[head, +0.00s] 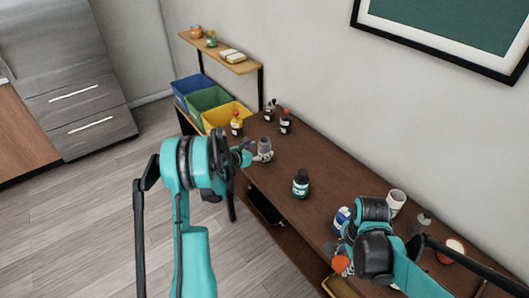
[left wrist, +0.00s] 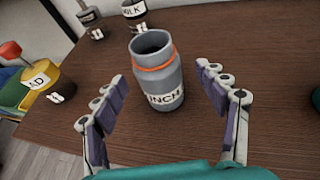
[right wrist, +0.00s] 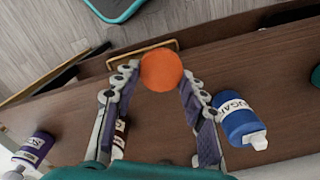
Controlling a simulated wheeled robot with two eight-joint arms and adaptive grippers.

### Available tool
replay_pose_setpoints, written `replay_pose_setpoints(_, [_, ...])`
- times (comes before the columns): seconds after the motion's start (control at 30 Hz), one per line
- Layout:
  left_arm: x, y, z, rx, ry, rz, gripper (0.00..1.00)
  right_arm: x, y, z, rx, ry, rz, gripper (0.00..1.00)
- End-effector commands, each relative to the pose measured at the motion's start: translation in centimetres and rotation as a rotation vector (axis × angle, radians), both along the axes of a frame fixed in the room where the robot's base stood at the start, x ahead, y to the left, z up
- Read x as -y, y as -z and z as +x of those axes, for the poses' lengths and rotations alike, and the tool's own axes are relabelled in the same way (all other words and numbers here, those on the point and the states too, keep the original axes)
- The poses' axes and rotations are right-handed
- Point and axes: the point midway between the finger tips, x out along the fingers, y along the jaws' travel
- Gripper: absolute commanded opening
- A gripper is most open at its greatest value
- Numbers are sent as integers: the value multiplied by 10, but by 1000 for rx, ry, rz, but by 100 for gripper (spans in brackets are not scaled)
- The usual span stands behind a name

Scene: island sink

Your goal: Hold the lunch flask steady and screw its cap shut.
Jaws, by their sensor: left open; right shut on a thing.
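The lunch flask (head: 265,148) is a grey, open-mouthed bottle standing upright on the brown counter. In the left wrist view the flask (left wrist: 156,78) shows an orange ring below its mouth and a partly visible label reading "NCH". My left gripper (left wrist: 162,92) is open, with a finger on either side of the flask and gaps between; in the head view this gripper (head: 246,157) is just left of it. The round orange cap (right wrist: 161,70) is held between the fingertips of my right gripper (right wrist: 160,78). In the head view the cap (head: 340,264) is over the counter's front edge, well away from the flask.
A blue sugar bottle (right wrist: 238,118) is beside my right gripper. A white cup (head: 396,199) and other containers are at right. Several condiment bottles (head: 285,122) stand behind the flask.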

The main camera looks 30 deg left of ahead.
Motion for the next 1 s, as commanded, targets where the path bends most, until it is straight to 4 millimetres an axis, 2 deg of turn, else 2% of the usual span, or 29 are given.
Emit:
replay_pose_setpoints(0.1, [1, 14, 17, 0, 2, 0, 72, 0, 12, 0, 0, 0, 0, 31])
replay_pose_setpoints(0.23, [3, 19, 31, -1, 2, 2, 72, 0, 15, 0, 0, 0, 0, 31])
replay_pose_setpoints(0.57, [3, 17, 33, -1, 0, 1, 72, 0, 14, 0, 0, 0, 0, 31])
replay_pose_setpoints(0.67, [3, 17, 33, -1, 0, 1, 51, 0, 14, 0, 0, 0, 0, 31])
replay_pose_setpoints(0.8, [3, 18, 33, -1, 0, 1, 14, 0, 14, 0, 0, 0, 0, 31])
replay_pose_setpoints(1.0, [3, 17, 33, 0, 0, 1, 14, 0, 14, 0, 0, 0, 0, 31])
